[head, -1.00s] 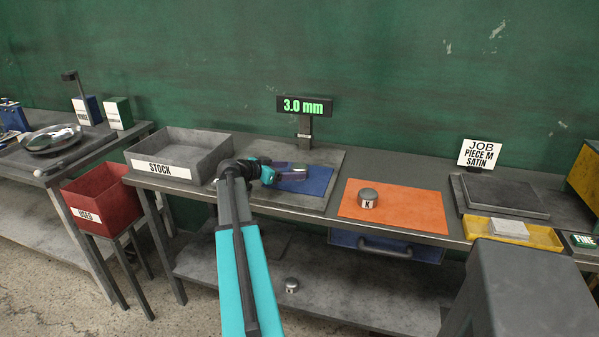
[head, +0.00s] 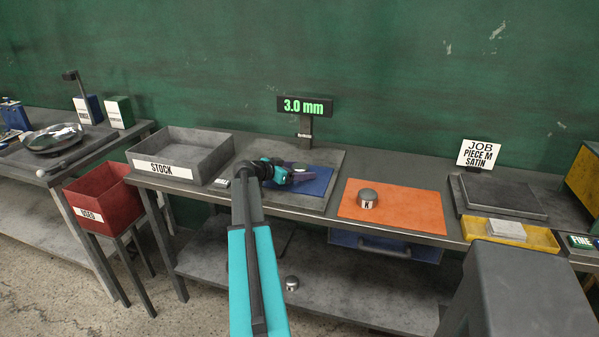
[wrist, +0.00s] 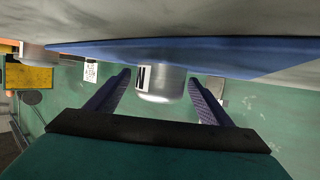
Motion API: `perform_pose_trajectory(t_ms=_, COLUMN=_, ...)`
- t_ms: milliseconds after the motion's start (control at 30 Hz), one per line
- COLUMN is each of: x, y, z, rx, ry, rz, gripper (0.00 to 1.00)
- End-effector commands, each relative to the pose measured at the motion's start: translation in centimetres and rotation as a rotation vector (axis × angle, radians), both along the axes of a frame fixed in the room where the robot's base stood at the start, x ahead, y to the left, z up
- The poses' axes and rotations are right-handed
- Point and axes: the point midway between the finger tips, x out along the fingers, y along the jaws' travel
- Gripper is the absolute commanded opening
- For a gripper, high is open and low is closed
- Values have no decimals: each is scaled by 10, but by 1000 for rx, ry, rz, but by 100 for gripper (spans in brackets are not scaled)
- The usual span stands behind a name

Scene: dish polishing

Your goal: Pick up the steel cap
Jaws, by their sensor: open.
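A steel cap (wrist: 168,84) with a dark letter on a white label sits on the blue mat (wrist: 90,50) in the wrist view, which shows the scene upside down. My gripper (wrist: 159,78) is open, with one finger on each side of the cap near the tips. A gap shows on both sides, narrower on the right. In the head view my gripper (head: 289,173) is low over the blue mat (head: 318,181) and hides this cap. Another steel cap (head: 367,195), marked K, stands on the orange mat (head: 410,207).
A third cap (head: 291,283) is on the lower shelf. The grey STOCK tray (head: 165,170) is left of my gripper. A post with a 3.0 mm display (head: 304,106) stands behind the blue mat. The red USED bin (head: 88,215) is at left.

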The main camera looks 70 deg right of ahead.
Motion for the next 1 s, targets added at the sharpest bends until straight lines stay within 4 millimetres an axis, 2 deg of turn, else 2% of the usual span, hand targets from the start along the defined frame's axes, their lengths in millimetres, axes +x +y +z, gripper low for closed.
perform_pose_trajectory(t_ms=300, x=0, y=0, z=0, rx=0, ry=0, rz=0, gripper=74)
perform_pose_trajectory(t_ms=367, x=0, y=0, z=0, rx=0, ry=0, rz=0, gripper=65)
perform_pose_trajectory(t_ms=600, x=0, y=0, z=0, rx=0, ry=0, rz=0, gripper=25)
perform_pose_trajectory(t_ms=667, x=0, y=0, z=1, rx=-1, ry=1, rz=0, gripper=16)
perform_pose_trajectory(t_ms=1000, x=-1, y=0, z=3, rx=-1, ry=0, rz=-1, gripper=16)
